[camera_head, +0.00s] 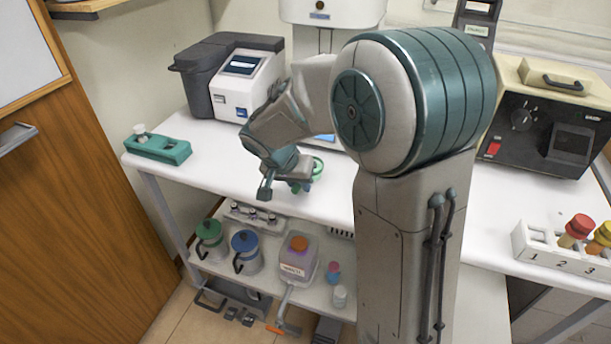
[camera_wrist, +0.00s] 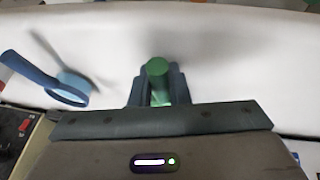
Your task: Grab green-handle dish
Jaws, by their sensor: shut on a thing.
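My gripper (camera_wrist: 160,82) is shut on the green handle (camera_wrist: 157,68) of the dish, which stands between its two fingers in the wrist view. In the head view my gripper (camera_head: 285,183) is over the front of the white table, left of my arm column. A green rim (camera_head: 318,165) shows just to its right there. The rest of the dish is mostly hidden by my gripper. I cannot tell if the dish touches the table.
A blue-handled dish (camera_wrist: 68,88) lies left of my gripper in the wrist view. A green block (camera_head: 158,149) sits at the table's left end. A grey-black machine (camera_head: 230,80) stands behind. Jugs with green (camera_head: 209,230) and blue (camera_head: 245,242) lids stand on the lower shelf.

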